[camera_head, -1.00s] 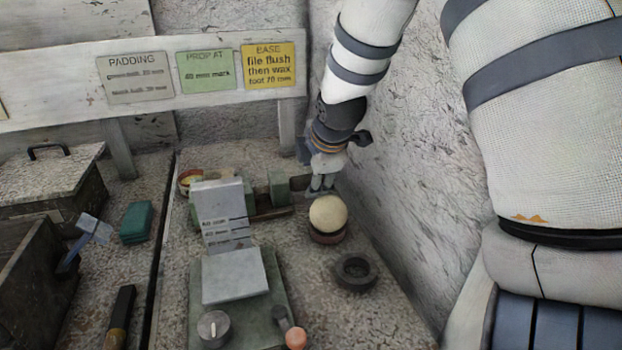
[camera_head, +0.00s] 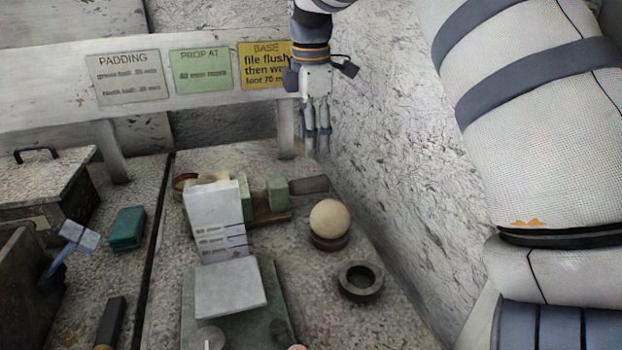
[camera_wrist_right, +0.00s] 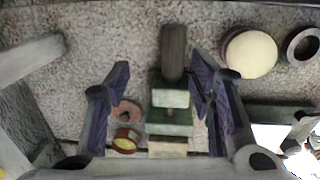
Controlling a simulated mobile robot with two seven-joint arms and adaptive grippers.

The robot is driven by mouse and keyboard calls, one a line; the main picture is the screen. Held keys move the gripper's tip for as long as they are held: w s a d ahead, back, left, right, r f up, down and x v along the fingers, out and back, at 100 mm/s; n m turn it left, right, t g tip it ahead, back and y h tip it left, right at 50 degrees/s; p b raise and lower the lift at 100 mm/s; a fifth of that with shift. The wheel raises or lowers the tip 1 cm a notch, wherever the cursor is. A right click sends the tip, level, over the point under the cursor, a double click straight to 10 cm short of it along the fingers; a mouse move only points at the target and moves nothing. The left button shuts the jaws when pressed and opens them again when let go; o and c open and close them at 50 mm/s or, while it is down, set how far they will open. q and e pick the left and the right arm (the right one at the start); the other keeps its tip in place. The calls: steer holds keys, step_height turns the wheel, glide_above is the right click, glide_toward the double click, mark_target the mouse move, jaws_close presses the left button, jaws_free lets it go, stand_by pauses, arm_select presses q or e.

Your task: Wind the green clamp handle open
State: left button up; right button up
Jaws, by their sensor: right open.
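The green clamp (camera_head: 277,193) stands on the bench behind the white marked block. Its dark handle (camera_head: 312,185) sticks out to the right. My right gripper (camera_head: 317,150) is above and slightly behind the handle, pointing down, open and empty. In the right wrist view, the open fingers of my right gripper (camera_wrist_right: 160,75) are spread either side of the line of the handle (camera_wrist_right: 173,52) and the green clamp jaws (camera_wrist_right: 170,92), with a gap seen above them. The handle touches neither finger in the head view. My left gripper is not in view.
A cream sphere (camera_head: 330,219) sits on a dark ring right of the clamp, with an empty dark ring (camera_head: 360,280) nearer. A white marked block (camera_head: 217,222) stands in front of the clamp. A rough wall (camera_head: 400,180) rises close on the right.

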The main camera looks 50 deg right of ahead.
mark_target(312, 178)
steer(key=shift+g+y, duration=0.5)
steer(key=f, duration=0.9)
steer(key=shift+s+a+f, duration=0.3)
steer(key=shift+s+a, duration=0.05)
steer(key=shift+s, duration=0.05)
steer(key=c, duration=1.2)
